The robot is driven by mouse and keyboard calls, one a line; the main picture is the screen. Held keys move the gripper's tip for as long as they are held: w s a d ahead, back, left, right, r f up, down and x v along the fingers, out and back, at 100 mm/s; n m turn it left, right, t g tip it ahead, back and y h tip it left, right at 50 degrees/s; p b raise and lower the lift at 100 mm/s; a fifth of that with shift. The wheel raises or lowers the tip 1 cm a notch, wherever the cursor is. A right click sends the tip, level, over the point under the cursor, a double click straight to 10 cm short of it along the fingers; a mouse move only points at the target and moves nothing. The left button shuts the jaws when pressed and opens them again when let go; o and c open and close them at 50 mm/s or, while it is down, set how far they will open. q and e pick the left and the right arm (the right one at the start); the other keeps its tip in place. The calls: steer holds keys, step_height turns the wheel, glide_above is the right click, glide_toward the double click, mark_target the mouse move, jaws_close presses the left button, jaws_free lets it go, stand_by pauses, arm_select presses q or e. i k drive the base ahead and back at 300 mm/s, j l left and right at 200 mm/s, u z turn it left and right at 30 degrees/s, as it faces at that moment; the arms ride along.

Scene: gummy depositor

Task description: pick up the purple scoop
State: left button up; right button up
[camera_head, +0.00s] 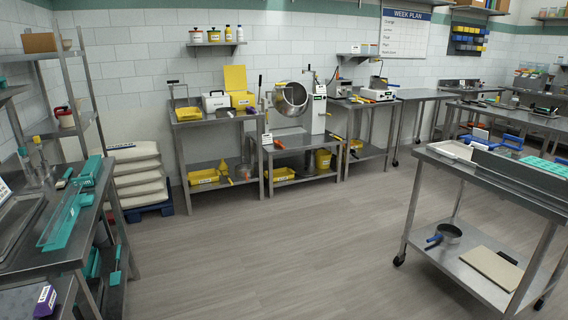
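I cannot clearly make out a purple scoop. A small purple item (249,111) lies at the right end of the left steel wall table (190,119), by the yellow container. It is too small to tell whether it is the scoop. Neither of my grippers is in view.
Open grey floor (270,250) fills the middle. The near left bench (70,250) holds teal trays (62,222). A wheeled steel cart (505,190) stands at right with a blue-handled pan (447,233) below. White sacks (138,175) are stacked at back left.

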mark_target(252, 110)
steer(key=i, duration=4.15)
steer(key=i+u, duration=0.15)
steer(key=i, duration=0.25)
steer(key=i+l+u, duration=0.2)
steer(key=i, duration=0.2)
